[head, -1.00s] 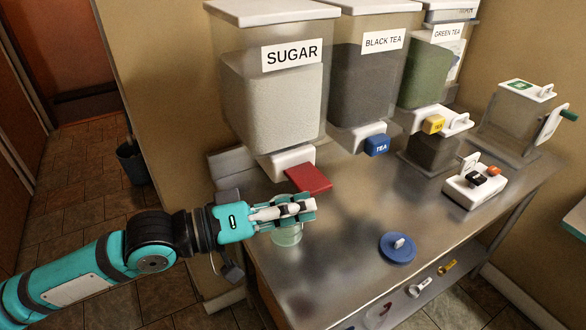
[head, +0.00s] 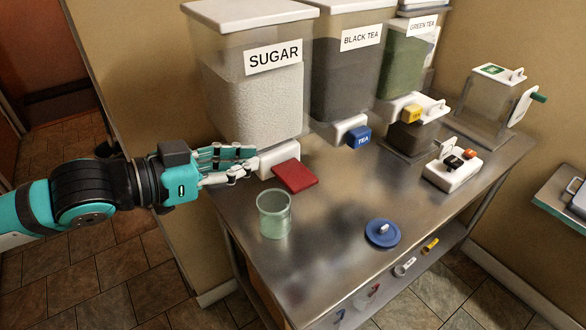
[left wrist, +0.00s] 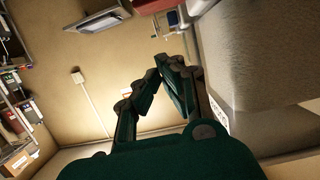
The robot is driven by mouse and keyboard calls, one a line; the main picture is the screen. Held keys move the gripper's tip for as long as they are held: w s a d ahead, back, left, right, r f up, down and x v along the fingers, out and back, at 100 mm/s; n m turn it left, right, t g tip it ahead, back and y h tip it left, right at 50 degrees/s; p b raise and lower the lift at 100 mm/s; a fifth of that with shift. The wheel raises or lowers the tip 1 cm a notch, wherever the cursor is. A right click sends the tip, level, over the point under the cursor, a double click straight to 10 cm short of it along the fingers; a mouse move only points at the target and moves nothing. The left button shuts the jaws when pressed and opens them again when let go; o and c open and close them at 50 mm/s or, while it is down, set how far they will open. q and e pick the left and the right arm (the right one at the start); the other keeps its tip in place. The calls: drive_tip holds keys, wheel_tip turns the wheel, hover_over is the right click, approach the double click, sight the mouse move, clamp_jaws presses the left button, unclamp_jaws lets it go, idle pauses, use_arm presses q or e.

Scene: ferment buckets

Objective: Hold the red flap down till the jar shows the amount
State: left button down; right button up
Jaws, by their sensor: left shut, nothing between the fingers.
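The red flap (head: 295,176) sticks out at the foot of the SUGAR dispenser (head: 253,100), beside its white spout block (head: 277,158). The clear greenish jar (head: 274,214) stands upright on the steel table, in front of the flap. It looks empty, and I can read no amount on it. My left gripper (head: 250,166) is shut and empty, beside the spout block and left of the flap. I cannot tell whether it touches the block. In the left wrist view its dark fingers (left wrist: 163,75) come together next to a large pale surface. My right gripper is not in view.
The steel table (head: 330,225) has free room around the jar. A blue lid (head: 382,233) lies at its front. BLACK TEA (head: 345,85) and GREEN TEA (head: 404,70) dispensers stand farther right. A white device (head: 453,170) with dark and orange parts sits at the right.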

use_arm(q)
drive_tip(key=p, duration=0.2)
hover_over(294, 184)
drive_tip(key=shift+a+f, duration=0.25)
drive_tip(key=shift+f, duration=0.75)
drive_tip(key=f+p, duration=0.1)
drive_tip(key=f, duration=0.2)
drive_tip(key=shift+w+d+f, duration=0.1)
drive_tip(key=shift+d+f, duration=0.1)
drive_tip(key=shift+a+f, duration=0.1)
drive_tip(key=shift+f, duration=0.4)
drive_tip(key=shift+f, duration=0.1)
drive_tip(key=shift+f+m, duration=0.15)
drive_tip(key=shift+m, duration=0.15)
